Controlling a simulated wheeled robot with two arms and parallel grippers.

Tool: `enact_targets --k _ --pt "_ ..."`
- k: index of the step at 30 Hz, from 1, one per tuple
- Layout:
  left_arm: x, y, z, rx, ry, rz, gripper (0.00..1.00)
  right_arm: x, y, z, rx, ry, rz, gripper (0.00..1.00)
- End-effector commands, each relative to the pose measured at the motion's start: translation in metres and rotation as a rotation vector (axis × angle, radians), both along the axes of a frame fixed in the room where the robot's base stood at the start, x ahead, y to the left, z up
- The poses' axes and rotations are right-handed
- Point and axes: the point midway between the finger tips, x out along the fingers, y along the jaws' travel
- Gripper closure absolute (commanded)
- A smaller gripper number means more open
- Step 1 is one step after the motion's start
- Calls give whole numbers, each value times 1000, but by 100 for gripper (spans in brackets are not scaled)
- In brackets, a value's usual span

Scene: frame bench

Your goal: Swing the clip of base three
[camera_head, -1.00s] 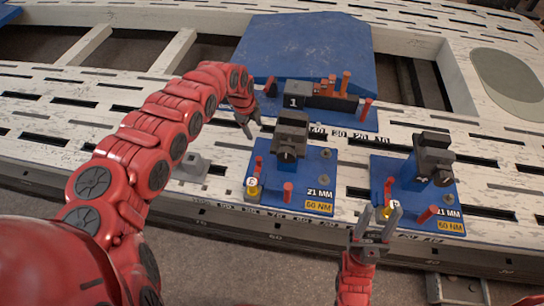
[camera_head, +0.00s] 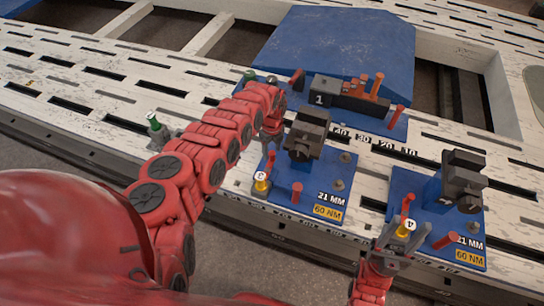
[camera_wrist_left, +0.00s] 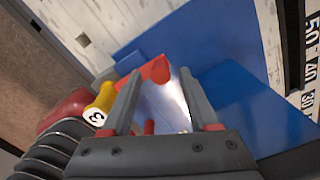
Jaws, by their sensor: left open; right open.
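Base three is a blue plate (camera_head: 318,205) in the middle of the head view, with a dark clamp block (camera_head: 306,135) and a yellow cap (camera_head: 261,183). The cap shows a 3 in the left wrist view (camera_wrist_left: 98,108). Its red clip (camera_head: 270,160) stands at the plate's left side. My left gripper (camera_head: 270,143) is over that side, open. In the wrist view the red clip (camera_wrist_left: 155,70) lies between its fingers; contact cannot be told. My right gripper (camera_head: 405,240) is open at the front of the right base (camera_head: 440,225), beside its yellow cap marked 4 (camera_head: 407,228).
Base one (camera_head: 385,123) stands behind, with a block marked 1 and several orange and red pegs. A blue wedge (camera_head: 335,45) lies behind it. A grey fitting with a green top (camera_head: 155,125) stands left of my arm on the slotted white frame (camera_head: 70,85).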

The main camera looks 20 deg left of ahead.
Motion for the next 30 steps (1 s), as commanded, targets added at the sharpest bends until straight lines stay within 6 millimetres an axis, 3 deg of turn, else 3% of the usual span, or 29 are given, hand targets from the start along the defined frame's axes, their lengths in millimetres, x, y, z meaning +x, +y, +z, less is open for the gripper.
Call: enact_targets --k 1,6,17,27,30 --pt "0 -1 -13 0 0 -1 40 0 0 -8 0 0 0 50" --pt "1 -1 -28 0 -2 0 40 0 0 -15 0 0 0 50" --pt "1 0 -30 1 -2 1 40 0 0 -16 0 0 0 50" --pt "0 0 -30 0 -1 1 100 0 0 -16 0 0 0 50" --pt "0 0 -30 0 -1 1 100 0 0 -16 0 0 0 50"
